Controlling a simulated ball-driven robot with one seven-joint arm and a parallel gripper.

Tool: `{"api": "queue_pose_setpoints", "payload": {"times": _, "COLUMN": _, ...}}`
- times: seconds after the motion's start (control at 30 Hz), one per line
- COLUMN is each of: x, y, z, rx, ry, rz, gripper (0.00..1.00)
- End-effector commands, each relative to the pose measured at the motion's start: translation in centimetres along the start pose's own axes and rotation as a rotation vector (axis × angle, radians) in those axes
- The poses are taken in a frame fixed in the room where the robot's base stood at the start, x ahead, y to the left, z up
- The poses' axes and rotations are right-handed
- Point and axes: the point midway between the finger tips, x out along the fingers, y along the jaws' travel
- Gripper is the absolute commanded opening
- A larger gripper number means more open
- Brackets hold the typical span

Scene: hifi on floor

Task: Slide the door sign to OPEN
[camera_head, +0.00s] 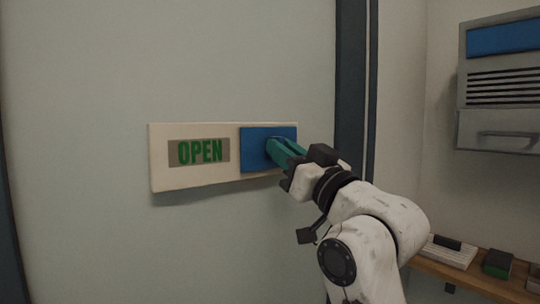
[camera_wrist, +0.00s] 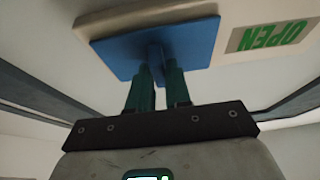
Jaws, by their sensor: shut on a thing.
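The door sign (camera_head: 160,177) is a pale plate on the door, with green OPEN lettering (camera_head: 200,151) showing in a window on its left half. The lettering also shows in the wrist view (camera_wrist: 272,36), upside down. A blue slider panel (camera_head: 255,150) covers the right end of the plate. My gripper (camera_head: 274,148) reaches the blue panel from the right. In the wrist view, its two green fingers (camera_wrist: 157,72) are shut on a small knob on the blue panel (camera_wrist: 195,42). The knob is mostly hidden between the fingertips.
The door (camera_head: 80,100) is flat and pale, with a dark frame post (camera_head: 351,80) to the right of the sign. A grey wall unit (camera_head: 500,85) hangs at the far right. A wooden shelf (camera_head: 470,275) below it holds small items. The door left of the sign is clear.

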Motion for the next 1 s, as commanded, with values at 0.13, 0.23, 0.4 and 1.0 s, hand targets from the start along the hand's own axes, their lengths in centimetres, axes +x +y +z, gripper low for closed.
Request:
{"api": "queue_pose_setpoints", "payload": {"times": 0.13, "x": -0.1, "y": 0.4, "z": -0.1, "rx": -0.002, "ry": 0.0, "rz": 0.008, "gripper": 0.0}}
{"api": "queue_pose_setpoints", "payload": {"times": 0.23, "x": -0.1, "y": 0.5, "z": -0.1, "rx": -0.002, "ry": 0.0, "rz": 0.01, "gripper": 0.22}}
{"api": "queue_pose_setpoints", "payload": {"times": 0.4, "x": -0.1, "y": 0.4, "z": -0.1, "rx": -0.002, "ry": 0.001, "rz": 0.009, "gripper": 0.38}}
{"api": "queue_pose_setpoints", "payload": {"times": 1.0, "x": -4.6, "y": 0.3, "z": 0.3, "rx": -0.001, "ry": 0.002, "rz": 0.007, "gripper": 0.4}}
